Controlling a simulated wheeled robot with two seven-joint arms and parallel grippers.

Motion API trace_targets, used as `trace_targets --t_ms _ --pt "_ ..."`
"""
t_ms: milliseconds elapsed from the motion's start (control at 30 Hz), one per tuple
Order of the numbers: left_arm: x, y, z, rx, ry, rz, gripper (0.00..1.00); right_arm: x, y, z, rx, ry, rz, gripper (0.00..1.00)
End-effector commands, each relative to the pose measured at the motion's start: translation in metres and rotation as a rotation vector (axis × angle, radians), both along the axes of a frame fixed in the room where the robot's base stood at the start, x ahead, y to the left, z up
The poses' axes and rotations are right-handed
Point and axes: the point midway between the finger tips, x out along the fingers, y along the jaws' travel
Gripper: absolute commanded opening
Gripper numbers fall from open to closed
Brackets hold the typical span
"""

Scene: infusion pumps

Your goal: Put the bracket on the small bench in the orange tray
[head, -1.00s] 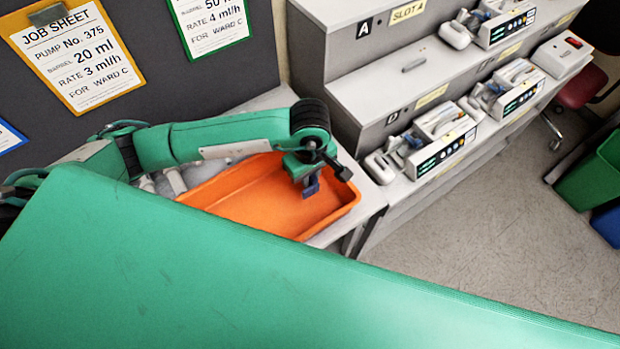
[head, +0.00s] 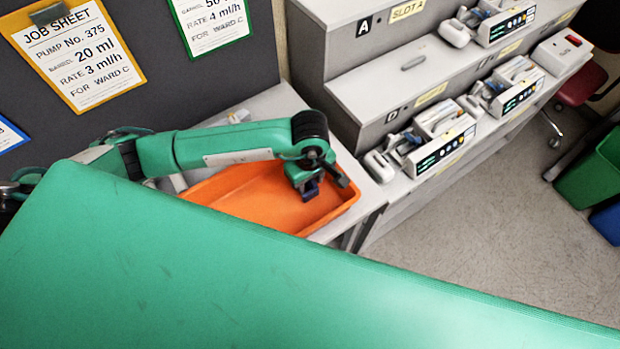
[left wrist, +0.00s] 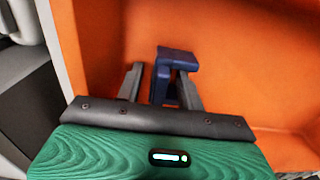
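The orange tray (head: 230,193) lies on a light grey surface left of the stepped rack. The dark blue bracket (head: 311,191) is inside the tray outline, near its right end, low under my left gripper (head: 309,186). In the left wrist view the bracket (left wrist: 178,57) shows against the orange floor of the tray (left wrist: 245,60). The fingers of my left gripper (left wrist: 160,80) are apart, one on each side of part of the bracket, with a visible gap at the left finger. Whether the bracket rests on the tray floor is hard to tell. My right gripper is out of view.
A stepped grey rack (head: 350,85) with several infusion pumps (head: 440,150) stands right of the tray. Job sheets (head: 75,50) hang on the dark panel behind. A green bin (head: 590,175) stands at the far right. The floor (head: 480,225) between is clear.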

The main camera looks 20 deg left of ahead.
Motion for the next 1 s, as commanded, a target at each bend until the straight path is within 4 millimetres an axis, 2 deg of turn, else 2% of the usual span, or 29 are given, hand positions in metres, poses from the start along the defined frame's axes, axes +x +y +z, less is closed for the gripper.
trace_targets --t_ms 133,167,267,500,700,1000 --pt "0.0 0.0 0.006 0.0 0.0 0.0 0.38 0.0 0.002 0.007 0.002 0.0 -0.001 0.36" --pt "0.001 0.0 0.007 -0.002 -0.002 -0.001 0.38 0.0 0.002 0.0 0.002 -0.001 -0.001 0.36" --pt "0.001 0.0 0.023 -0.002 -0.006 -0.003 0.38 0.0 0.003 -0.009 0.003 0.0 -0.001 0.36" --pt "0.001 0.0 0.074 -0.001 -0.007 -0.002 0.38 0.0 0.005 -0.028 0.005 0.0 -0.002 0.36" --pt "0.001 0.0 0.106 -0.001 -0.004 -0.001 0.38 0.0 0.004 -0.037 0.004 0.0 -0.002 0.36" --pt "0.0 0.0 0.123 0.0 -0.001 -0.001 0.38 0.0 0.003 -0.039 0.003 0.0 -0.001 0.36"
